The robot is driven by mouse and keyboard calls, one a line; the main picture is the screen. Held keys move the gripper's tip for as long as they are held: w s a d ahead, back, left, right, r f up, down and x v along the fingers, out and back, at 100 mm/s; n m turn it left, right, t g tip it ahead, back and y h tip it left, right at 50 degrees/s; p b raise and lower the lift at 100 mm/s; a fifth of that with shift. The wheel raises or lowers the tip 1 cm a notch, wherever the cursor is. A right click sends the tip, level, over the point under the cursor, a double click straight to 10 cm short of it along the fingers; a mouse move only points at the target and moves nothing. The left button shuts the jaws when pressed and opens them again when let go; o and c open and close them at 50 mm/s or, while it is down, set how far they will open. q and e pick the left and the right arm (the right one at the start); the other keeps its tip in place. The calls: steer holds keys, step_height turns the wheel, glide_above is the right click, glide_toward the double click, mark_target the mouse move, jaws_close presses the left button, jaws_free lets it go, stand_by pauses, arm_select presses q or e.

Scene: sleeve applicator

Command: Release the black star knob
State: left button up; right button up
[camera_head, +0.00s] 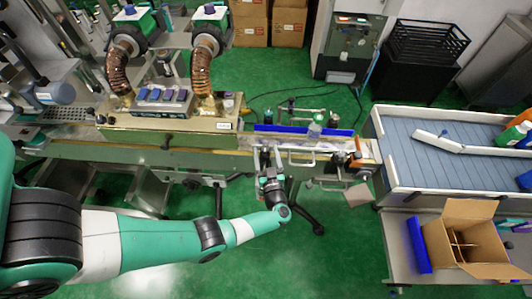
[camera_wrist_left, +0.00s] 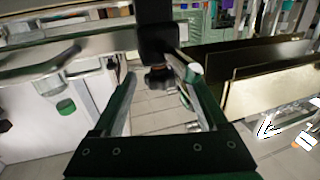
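The black star knob (camera_wrist_left: 160,78) shows in the wrist view, under a dark upright block (camera_wrist_left: 157,28) at the conveyor's side. My left gripper (camera_wrist_left: 162,80) is open, with its two green fingers apart and the knob between their tips as seen from the wrist. A gap shows on the knob's left side; whether the right finger touches it I cannot tell. In the head view my left gripper (camera_head: 265,160) reaches the front side of the conveyor, and the knob cannot be made out there. My right gripper is not in view.
A conveyor (camera_head: 200,157) runs across the middle, with a clear green-capped bottle (camera_head: 315,128) by a blue strip. An open cardboard box (camera_head: 470,208) and a grey-blue slatted table (camera_head: 430,165) stand at the right.

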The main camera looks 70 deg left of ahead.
arm_select(q)
steer(key=p+v, duration=0.1)
steer(key=v, duration=1)
steer(key=shift+d, duration=0.3)
steer(key=shift+s+a, duration=0.1)
